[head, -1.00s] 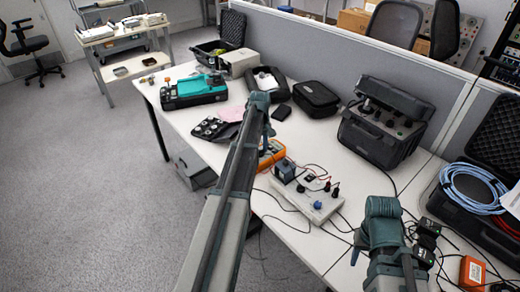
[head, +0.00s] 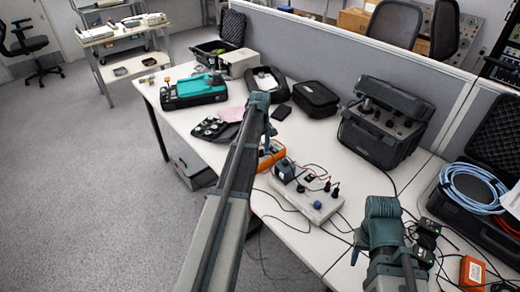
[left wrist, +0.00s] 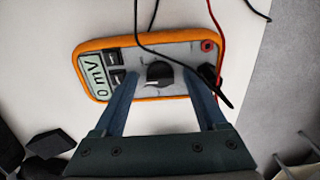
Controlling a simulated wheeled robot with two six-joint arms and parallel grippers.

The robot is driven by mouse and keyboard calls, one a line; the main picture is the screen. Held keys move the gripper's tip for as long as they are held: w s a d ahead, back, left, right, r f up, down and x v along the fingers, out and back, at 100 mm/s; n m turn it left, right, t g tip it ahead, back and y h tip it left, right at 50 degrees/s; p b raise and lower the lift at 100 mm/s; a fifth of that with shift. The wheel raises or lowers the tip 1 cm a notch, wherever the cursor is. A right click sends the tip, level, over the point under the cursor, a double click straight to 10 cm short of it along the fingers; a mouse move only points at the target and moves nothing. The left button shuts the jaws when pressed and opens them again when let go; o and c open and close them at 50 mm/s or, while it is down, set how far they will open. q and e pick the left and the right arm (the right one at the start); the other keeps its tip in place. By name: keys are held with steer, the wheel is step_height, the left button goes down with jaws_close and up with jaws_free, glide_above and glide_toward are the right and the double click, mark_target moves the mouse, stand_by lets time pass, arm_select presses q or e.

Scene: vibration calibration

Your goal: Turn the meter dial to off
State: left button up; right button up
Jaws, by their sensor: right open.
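The orange-edged meter (left wrist: 150,90) lies face up on the table in the left wrist view, its display reading what looks like 0 mV. Its black round dial (left wrist: 159,73) is near the middle of its face. My left gripper (left wrist: 160,80) is open, with one finger on each side of the dial; I cannot tell whether they touch it. In the head view the meter (head: 272,154) is partly hidden behind my left arm, and the left fingertips are hidden. My right gripper (head: 382,207) is at the lower right, away from the meter, its fingers not clearly visible.
A grey box with knobs (head: 308,195) stands right of the meter. A black case (head: 385,122), a teal-topped instrument (head: 194,90) and an orange box (head: 472,271) are also on the table (head: 290,235).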

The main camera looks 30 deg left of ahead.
mark_target(260, 151)
arm_select(q)
step_height(260, 151, up, 14)
steer(key=p, duration=1.3)
steer(key=shift+p, duration=0.4)
arm_select(e)
step_height(260, 151, up, 14)
arm_select(q)
steer(key=shift+f, duration=0.15)
arm_select(e)
steer(key=shift+f, duration=0.1)
arm_select(q)
steer(key=m, duration=1.8)
steer(key=shift+s+a, duration=0.25)
steer(key=shift+s, duration=0.1)
